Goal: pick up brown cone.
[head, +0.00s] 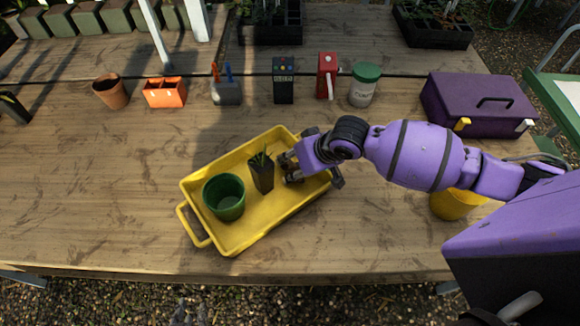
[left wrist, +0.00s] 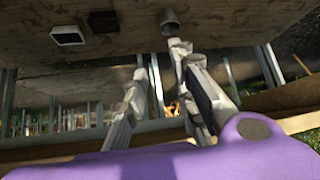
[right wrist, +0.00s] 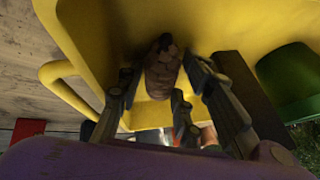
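The brown cone (right wrist: 163,68), a scaly pine cone, shows in the right wrist view on the yellow tray (right wrist: 230,22). My right gripper (right wrist: 160,75) has its fingers spread on either side of the cone, with slight gaps seeming to remain. In the head view my right gripper (head: 290,166) reaches down into the right end of the tray (head: 236,248) and hides the cone. My left gripper (left wrist: 155,72) is open and empty in the left wrist view, away from the tray. Only its grey tips (head: 188,313) show at the bottom of the head view.
In the tray, a dark pot with a plant (head: 262,174) stands close left of my right gripper, and a green pot (head: 224,198) further left. A purple toolbox (head: 478,104) and yellow pot (head: 452,204) stand right. The table's left side is mostly clear.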

